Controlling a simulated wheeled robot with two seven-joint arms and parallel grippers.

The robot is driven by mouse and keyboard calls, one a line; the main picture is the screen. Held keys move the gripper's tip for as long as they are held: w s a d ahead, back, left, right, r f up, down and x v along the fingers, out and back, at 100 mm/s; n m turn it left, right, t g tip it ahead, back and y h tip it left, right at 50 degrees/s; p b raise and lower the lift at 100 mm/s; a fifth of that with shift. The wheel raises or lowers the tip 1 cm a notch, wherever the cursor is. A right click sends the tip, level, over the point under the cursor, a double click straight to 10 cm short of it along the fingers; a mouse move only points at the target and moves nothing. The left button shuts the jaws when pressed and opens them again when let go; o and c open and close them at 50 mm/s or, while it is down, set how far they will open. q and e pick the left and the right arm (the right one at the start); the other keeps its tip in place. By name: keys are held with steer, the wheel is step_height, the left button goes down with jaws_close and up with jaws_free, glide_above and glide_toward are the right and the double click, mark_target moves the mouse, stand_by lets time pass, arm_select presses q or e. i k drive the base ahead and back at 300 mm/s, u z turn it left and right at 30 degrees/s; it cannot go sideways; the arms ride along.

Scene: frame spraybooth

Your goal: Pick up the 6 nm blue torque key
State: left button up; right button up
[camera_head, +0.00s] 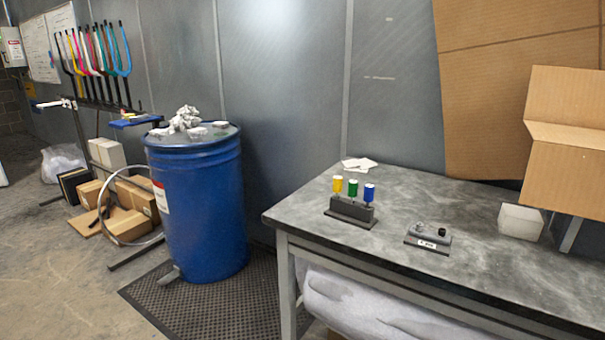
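The blue torque key (369,193) stands upright at the right end of a dark holder (350,212) on the grey table. A green key (352,187) is in the middle of the holder and a yellow key (338,184) is at its left end. Any marking such as "6 nm" is too small to read. Neither of my grippers shows in the head view.
The grey table (471,210) also bears a small dark fixture (428,241) with a white label, a white block (520,222) and white cloths (359,164). Cardboard (567,140) stands at the right. A blue drum (200,205) stands left of the table.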

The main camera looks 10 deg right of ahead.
mark_target(369, 192)
steer(key=z, duration=0.15)
steer(key=i, duration=1.15)
steer(key=z, duration=0.75)
